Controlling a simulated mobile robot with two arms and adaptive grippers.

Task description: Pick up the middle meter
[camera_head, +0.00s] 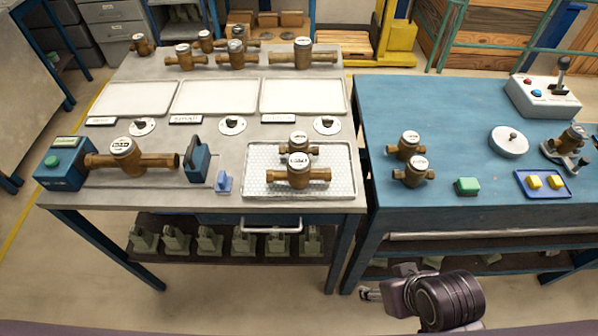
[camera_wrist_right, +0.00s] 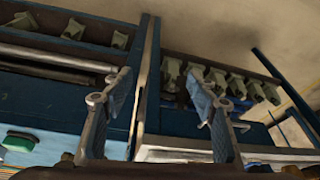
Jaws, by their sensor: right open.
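Several brass meters with white dials stand on the two benches, and I cannot tell which one counts as the middle one. One meter (camera_head: 123,152) sits in the blue test fixture at the left. A front meter (camera_head: 299,170) and a smaller rear meter (camera_head: 299,144) stand on the white mesh tray (camera_head: 348,185). Two small meters (camera_head: 410,145) (camera_head: 417,171) stand at the blue bench's left. Larger meters (camera_head: 303,54) line the grey bench's back. My right gripper (camera_head: 371,294) is open and empty, low in front of the benches; its spread fingers also show in the right wrist view (camera_wrist_right: 162,80). My left gripper is out of view.
Three empty white trays (camera_head: 216,97) lie mid-bench behind black knobs. Shelves with grey-green parts (camera_head: 210,240) run below. The blue bench's back left is clear.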

